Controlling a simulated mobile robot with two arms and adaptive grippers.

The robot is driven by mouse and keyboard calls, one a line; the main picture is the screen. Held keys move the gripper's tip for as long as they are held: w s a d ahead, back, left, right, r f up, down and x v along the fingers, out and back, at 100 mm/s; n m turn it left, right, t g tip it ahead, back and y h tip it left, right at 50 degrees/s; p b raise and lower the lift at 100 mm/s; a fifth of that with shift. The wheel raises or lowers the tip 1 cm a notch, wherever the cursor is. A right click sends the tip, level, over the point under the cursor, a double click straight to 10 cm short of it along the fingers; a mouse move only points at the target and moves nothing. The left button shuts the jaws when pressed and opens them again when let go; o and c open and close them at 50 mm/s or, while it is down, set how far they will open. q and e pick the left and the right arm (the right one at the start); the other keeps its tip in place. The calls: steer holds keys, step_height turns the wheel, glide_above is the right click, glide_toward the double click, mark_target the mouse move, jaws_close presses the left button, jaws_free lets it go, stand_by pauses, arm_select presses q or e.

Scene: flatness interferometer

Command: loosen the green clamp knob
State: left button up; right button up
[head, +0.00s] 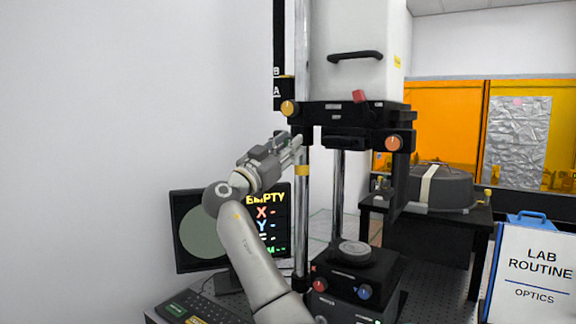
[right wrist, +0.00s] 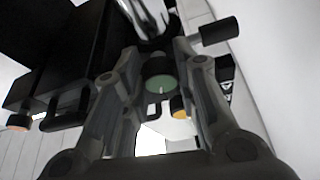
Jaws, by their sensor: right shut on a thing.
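The green clamp knob (right wrist: 160,84) shows its round green face with a white mark between my right gripper's fingers in the right wrist view. My right gripper (head: 299,143) reaches in to the left chrome column of the interferometer, just below the black carriage. Its fingers (right wrist: 158,62) are closed about the knob's sides in the right wrist view. In the head view the knob is hidden by the gripper. The chrome column (right wrist: 145,15) stands just beyond the knob. My left gripper is not in view.
The black carriage (head: 335,113) has a yellow knob (head: 289,108), an orange knob (head: 393,143) and a red lever (head: 359,96). Below are a round stage (head: 355,251), a red knob (head: 319,285) and a blue knob (head: 364,292). A monitor (head: 184,262) stands behind my right arm.

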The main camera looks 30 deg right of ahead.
steer(key=m+g, duration=0.1)
steer(key=m, duration=0.1)
steer(key=m+g, duration=0.1)
steer(key=m, duration=0.1)
steer(key=m+g, duration=0.1)
steer(key=m, duration=0.1)
steer(key=shift+w+a+r, duration=0.1)
steer(key=shift+w+r, duration=0.05)
steer(key=shift+r, duration=0.15)
steer(key=m+g+p, duration=0.1)
steer(key=m+p, duration=0.1)
steer(key=m, duration=0.1)
steer(key=m+g+y+p, duration=0.1)
steer(key=m+p, duration=0.2)
steer(key=m+g+p, duration=0.1)
steer(key=m+p, duration=0.1)
steer(key=p, duration=0.1)
steer(key=shift+w+r+m+y, duration=0.1)
steer(key=shift+r+m+y, duration=0.2)
steer(key=shift+m, duration=0.1)
arm_select(q)
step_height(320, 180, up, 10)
steer(key=p, duration=0.3)
arm_select(e)
steer(key=shift+f+m+g+y, duration=0.2)
steer(key=shift+m+g+y, duration=0.15)
steer(key=shift+m, duration=0.75)
steer(key=shift+f, duration=0.1)
steer(key=o, duration=1)
